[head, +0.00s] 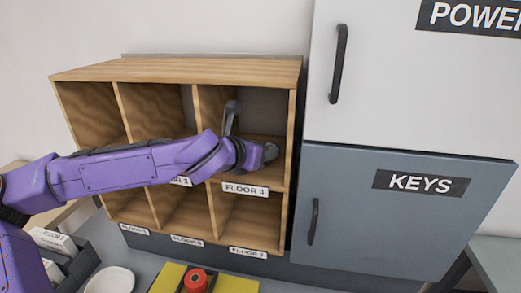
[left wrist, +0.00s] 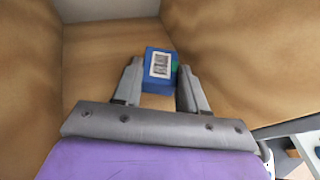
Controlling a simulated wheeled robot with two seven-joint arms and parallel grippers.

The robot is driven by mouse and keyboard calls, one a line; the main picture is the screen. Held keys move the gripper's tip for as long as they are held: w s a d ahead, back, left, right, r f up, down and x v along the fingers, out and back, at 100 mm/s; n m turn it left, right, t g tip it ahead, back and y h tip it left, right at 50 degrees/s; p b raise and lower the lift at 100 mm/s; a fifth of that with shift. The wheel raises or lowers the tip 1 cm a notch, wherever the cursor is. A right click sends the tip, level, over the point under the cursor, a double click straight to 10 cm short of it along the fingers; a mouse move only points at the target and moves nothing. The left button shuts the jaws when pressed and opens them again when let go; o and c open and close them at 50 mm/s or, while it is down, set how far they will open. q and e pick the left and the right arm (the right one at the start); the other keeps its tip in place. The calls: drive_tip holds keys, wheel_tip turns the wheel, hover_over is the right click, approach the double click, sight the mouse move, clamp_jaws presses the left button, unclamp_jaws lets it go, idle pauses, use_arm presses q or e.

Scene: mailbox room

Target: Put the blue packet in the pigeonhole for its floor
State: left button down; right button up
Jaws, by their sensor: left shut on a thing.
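The wooden pigeonhole rack (head: 210,70) stands against the wall with two rows of compartments. My left gripper (head: 268,153) reaches into the upper right compartment, above the label FLOOR 4 (head: 245,190). In the left wrist view, my left gripper (left wrist: 160,88) is shut on the blue packet (left wrist: 150,83), which has a white label and a green patch. Wooden walls surround the packet there. The packet does not show in the head view, where my gripper and arm cover it. I cannot tell whether it touches the compartment floor. My right gripper is not in view.
A grey cabinet door marked KEYS (head: 400,215) and a white cabinet above it (head: 410,90) stand close to the rack's right side. Below are a red button on a yellow block (head: 235,284), a white round dish (head: 112,280) and a grey holder with cards (head: 80,266).

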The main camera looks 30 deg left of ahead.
use_arm(q)
drive_tip(key=shift+a+f, duration=0.1)
drive_tip(key=shift+f, duration=0.7)
drive_tip(key=c, duration=0.5)
unclamp_jaws()
drive_tip(key=shift+s+r, duration=0.25)
drive_tip(key=shift+r, duration=0.05)
drive_tip(key=b+v, duration=0.2)
drive_tip(key=v, duration=0.9)
drive_tip(key=shift+s, duration=0.25)
